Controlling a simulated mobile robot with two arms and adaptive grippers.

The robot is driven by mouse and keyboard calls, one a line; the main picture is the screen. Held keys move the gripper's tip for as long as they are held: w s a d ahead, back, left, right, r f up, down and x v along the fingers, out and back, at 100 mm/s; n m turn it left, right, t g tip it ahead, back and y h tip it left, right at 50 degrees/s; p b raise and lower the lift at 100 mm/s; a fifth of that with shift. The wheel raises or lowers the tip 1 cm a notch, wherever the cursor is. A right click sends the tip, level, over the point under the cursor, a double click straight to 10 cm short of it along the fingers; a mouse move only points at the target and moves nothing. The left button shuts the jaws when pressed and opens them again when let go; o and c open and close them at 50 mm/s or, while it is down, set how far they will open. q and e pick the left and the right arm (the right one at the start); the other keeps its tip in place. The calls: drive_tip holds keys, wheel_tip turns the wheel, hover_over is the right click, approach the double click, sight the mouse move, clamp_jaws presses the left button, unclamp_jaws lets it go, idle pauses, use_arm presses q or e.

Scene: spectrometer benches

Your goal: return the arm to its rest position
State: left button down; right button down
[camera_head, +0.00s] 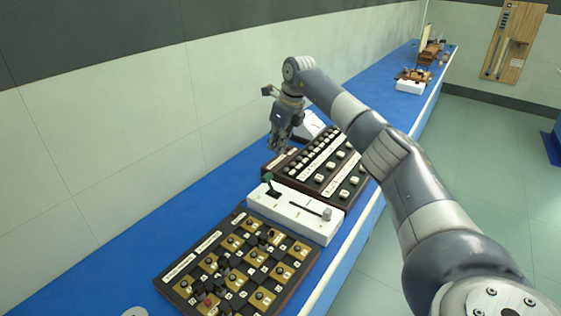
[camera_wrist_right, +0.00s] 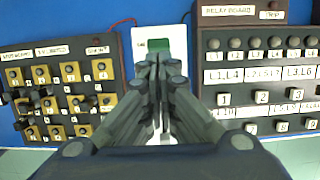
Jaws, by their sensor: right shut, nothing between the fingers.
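My right gripper (camera_head: 281,140) is raised above the blue bench in the head view, with its arm coming in from the lower right. In the right wrist view the gripper (camera_wrist_right: 160,62) has its fingers together and holds nothing. It hangs over the white box with the green-topped lever, and its fingers hide part of that box in this view. My left gripper is in neither view.
Along the blue bench (camera_head: 120,262) stand a spectrometer panel with brass squares (camera_head: 215,243), the white lever box (camera_head: 290,212) and a dark relay board (camera_head: 291,179). A white item (camera_head: 410,87) and wooden pieces stand farther back. A wooden wall panel (camera_head: 519,48) hangs at right.

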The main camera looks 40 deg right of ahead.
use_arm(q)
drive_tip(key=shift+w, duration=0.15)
use_arm(e)
drive_tip(key=shift+v, duration=0.8)
drive_tip(key=shift+r, duration=0.1)
